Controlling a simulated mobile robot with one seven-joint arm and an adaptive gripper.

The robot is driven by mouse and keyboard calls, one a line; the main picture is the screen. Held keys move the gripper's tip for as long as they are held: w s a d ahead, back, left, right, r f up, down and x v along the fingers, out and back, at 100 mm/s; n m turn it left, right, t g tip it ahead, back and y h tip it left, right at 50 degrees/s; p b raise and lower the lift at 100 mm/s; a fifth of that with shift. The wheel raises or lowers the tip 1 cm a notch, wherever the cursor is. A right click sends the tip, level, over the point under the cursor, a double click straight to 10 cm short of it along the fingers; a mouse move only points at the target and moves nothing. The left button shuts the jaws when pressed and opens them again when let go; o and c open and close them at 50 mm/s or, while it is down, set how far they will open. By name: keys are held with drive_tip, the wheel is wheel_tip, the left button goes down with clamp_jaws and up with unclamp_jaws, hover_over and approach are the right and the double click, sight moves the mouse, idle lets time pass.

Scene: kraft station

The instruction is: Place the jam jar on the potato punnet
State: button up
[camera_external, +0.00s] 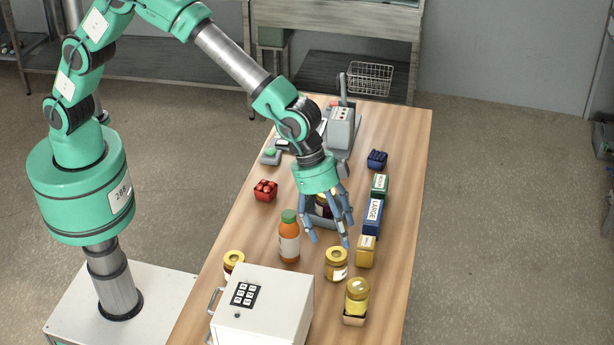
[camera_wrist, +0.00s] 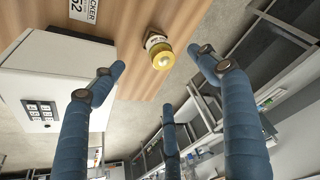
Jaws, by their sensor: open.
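Several yellow-lidded jars stand on the table; I cannot tell which is the jam jar. One jar (camera_external: 336,264) stands just in front of my gripper, another jar (camera_external: 233,261) stands at the left behind the white box. A yellow jar (camera_external: 357,293) sits on a small brown punnet (camera_external: 354,320) at the front right; whether this is the potato punnet is unclear. My gripper (camera_external: 328,238) points down, open, fingers spread. A dark jar-like item behind the fingers is partly hidden. In the wrist view, a yellow-lidded jar (camera_wrist: 162,57) shows beyond the open fingers, apart from them.
An orange bottle with a green cap (camera_external: 289,238) stands left of my gripper. The white keypad box (camera_external: 262,310) fills the table's front. A red punnet (camera_external: 265,190), blue punnet (camera_external: 376,159) and blue box (camera_external: 371,217) stand around. A grey machine (camera_external: 340,130) stands at the back.

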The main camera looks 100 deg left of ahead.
drive_tip(key=s+a+r+n, duration=0.1)
drive_tip(key=s+a+r, duration=0.6)
drive_tip(key=s+r, duration=0.45)
drive_tip(key=s+a+r+n, duration=0.1)
drive_tip(key=s+a+r, duration=0.6)
drive_tip(key=s+r, duration=0.5)
drive_tip(key=s+a+n, duration=0.1)
drive_tip(key=s+a, duration=0.2)
drive_tip(key=s, duration=0.8)
drive_tip(key=s+a+n+t+y, duration=0.1)
drive_tip(key=s+a, duration=0.2)
drive_tip(key=s, duration=0.8)
drive_tip(key=s+a, duration=0.3)
drive_tip(key=s, duration=0.8)
drive_tip(key=shift+s+a+f+n+t+y, duration=0.3)
drive_tip(key=shift+f+n+y, duration=0.1)
drive_tip(key=shift+f, duration=0.05)
wheel_tip(320, 180, down, 8)
drive_tip(key=b, duration=0.8)
drive_tip(key=shift+f+b, duration=0.25)
drive_tip(key=shift+b, duration=0.05)
